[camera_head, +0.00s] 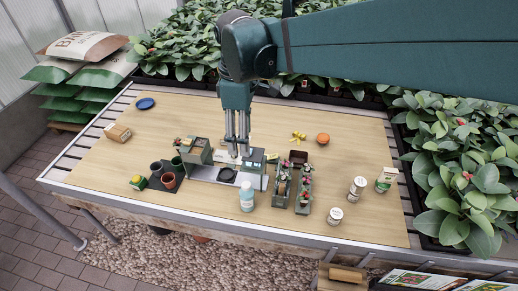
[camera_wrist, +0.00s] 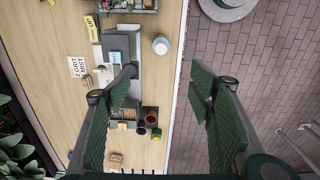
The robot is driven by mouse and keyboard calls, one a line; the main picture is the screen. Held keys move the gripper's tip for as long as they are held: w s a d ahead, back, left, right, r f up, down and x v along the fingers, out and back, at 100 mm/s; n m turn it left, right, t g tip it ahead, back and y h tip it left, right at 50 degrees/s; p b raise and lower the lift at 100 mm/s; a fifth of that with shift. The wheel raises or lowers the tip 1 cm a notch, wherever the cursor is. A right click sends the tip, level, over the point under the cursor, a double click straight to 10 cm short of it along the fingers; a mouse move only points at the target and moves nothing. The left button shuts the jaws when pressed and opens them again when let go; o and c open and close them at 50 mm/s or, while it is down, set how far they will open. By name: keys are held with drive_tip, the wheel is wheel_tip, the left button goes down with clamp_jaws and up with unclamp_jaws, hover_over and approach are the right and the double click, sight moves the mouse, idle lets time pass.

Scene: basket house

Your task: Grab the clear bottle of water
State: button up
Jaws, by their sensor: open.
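A pale, bluish see-through bottle (camera_head: 247,197) stands upright near the front edge of the table, just in front of a grey tray. In the wrist view its round white top (camera_wrist: 160,46) shows from above, beyond and between my fingertips. My gripper (camera_head: 238,150) is above the table, behind and slightly left of the bottle in the head view. In the wrist view my gripper (camera_wrist: 163,72) has its two fingers wide apart with nothing between them. It is not touching the bottle.
The grey tray (camera_head: 195,173) and a green box (camera_head: 195,150) stand left of the bottle. Planters (camera_head: 303,196) with small plants stand to its right. Small pots (camera_head: 168,180) sit farther left. White containers (camera_head: 335,215) stand at the right. The table's front edge is close to the bottle.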

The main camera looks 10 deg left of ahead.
sight(247, 194)
wheel_tip(247, 194, down, 27)
drive_tip(key=shift+r, duration=0.15)
drive_tip(key=shift+f, duration=0.3)
drive_tip(key=shift+f, duration=1.25)
drive_tip(key=shift+f+b, duration=0.15)
drive_tip(key=shift+b, duration=0.15)
drive_tip(key=shift+s+d+f+b, duration=0.1)
drive_tip(key=shift+f+b, duration=0.25)
drive_tip(key=shift+f, duration=0.9)
drive_tip(key=shift+d+f+b, duration=0.1)
drive_tip(key=shift+f+b, duration=0.2)
drive_tip(key=shift+f, duration=0.95)
drive_tip(key=c, duration=1.1)
